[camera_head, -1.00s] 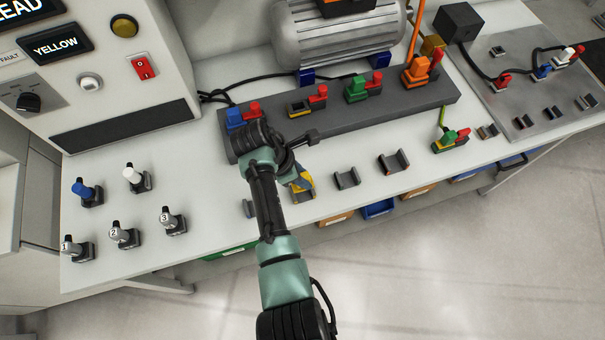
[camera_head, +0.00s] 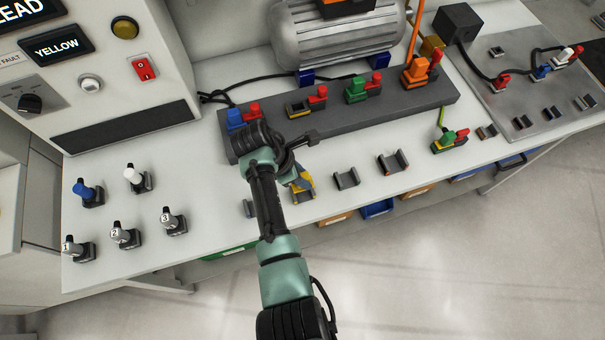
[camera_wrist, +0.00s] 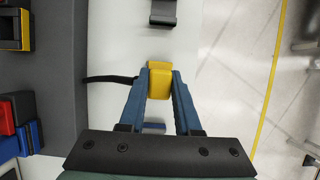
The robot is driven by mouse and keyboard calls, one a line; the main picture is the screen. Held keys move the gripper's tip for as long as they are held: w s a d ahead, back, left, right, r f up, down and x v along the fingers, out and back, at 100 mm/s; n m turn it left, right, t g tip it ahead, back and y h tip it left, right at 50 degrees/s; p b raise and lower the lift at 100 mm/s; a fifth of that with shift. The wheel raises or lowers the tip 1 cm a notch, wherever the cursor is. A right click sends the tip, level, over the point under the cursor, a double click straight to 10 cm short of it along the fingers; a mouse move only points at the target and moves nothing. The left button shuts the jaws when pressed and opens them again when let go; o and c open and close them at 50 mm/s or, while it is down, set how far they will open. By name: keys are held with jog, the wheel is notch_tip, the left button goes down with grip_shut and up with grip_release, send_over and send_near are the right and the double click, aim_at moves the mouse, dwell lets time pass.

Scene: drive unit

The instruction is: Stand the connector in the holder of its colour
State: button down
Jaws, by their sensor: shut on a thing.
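The yellow connector (camera_wrist: 158,80) is between the two blue fingertips of my gripper (camera_wrist: 159,88) in the wrist view, and the fingers are shut on it. A black cable runs from beside it to the left. In the head view my gripper (camera_head: 296,180) is over the front strip of the bench, with the yellow connector (camera_head: 304,191) partly hidden by it. A holder with yellow edges (camera_head: 299,108) is on the dark grey block, behind my gripper, beside a red piece. It also shows at the upper left of the wrist view (camera_wrist: 24,30). I cannot tell whether the connector touches the bench.
The dark grey block (camera_head: 400,106) also bears blue, green and orange pieces with red ones beside them. Small dark clips (camera_head: 347,179) stand along the bench front. A green connector (camera_head: 450,140) stands further right. The panel display (camera_head: 56,44) reads "YELLOW". A motor (camera_head: 340,38) stands behind.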

jog(key=shift+f, duration=0.25)
dwell(0.6)
jog(key=shift+f+b, duration=1)
jog(key=shift+f, duration=0.45)
jog(key=c, duration=0.5)
grip_release()
jog(key=p+v, duration=0.1)
jog(key=v, duration=0.4)
jog(key=d+p+v, duration=0.1)
jog(key=p+v, duration=0.1)
jog(key=v, duration=0.4)
jog(key=p+v, duration=0.2)
jog(key=v, duration=0.4)
jog(key=shift+w+d+r, duration=0.2)
jog(key=shift+d+r, duration=0.1)
jog(key=shift+r, duration=0.35)
